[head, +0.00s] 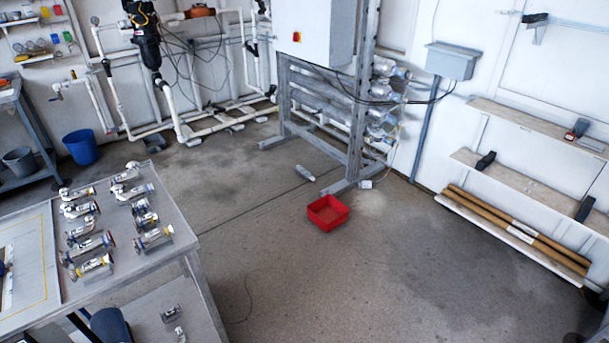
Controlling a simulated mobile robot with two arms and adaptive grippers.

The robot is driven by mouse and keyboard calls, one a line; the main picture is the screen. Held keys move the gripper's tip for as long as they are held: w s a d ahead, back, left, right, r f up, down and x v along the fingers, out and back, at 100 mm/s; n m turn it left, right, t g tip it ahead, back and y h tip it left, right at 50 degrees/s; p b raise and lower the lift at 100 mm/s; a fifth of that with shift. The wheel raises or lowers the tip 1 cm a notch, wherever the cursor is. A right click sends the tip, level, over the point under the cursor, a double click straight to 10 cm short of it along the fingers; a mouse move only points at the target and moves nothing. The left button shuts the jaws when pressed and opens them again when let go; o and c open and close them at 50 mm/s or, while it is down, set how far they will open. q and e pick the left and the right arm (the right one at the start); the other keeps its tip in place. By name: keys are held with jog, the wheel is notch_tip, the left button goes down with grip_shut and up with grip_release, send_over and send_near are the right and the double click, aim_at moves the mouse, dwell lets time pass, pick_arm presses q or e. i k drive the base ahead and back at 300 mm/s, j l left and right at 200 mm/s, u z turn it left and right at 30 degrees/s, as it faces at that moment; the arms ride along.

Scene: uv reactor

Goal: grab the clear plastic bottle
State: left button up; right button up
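A small clear, pale bottle-like object (305,173) lies on its side on the floor in the head view. It is just left of the foot of the grey metal frame and behind the red bin. It is small in the picture, so its cap and label cannot be made out. Neither of my grippers can be made out in the head view.
A red bin (328,213) stands on the floor near the bottle. The grey frame (355,130) carries a white cabinet (315,30). A table (165,215) with several valve fittings is at left. Wooden shelves (520,170) line the right wall. The central floor is mostly clear.

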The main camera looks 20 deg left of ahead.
aim_at(303, 170)
jog(key=i, duration=0.6)
jog(key=i+u, duration=0.2)
jog(key=i, duration=0.35)
jog(key=i+l+u, duration=0.2)
jog(key=i, duration=0.3)
jog(key=i+l+u, duration=0.2)
jog(key=i, duration=0.3)
jog(key=i+j+u, duration=0.25)
jog(key=i+u, duration=0.6)
jog(key=i, duration=0.2)
jog(key=i+u, duration=0.45)
jog(key=i+z, duration=0.4)
jog(key=i+j+z, duration=0.25)
jog(key=i+z, duration=0.15)
jog(key=i+j+z, duration=0.8)
jog(key=k+l, duration=0.05)
jog(key=k, duration=0.05)
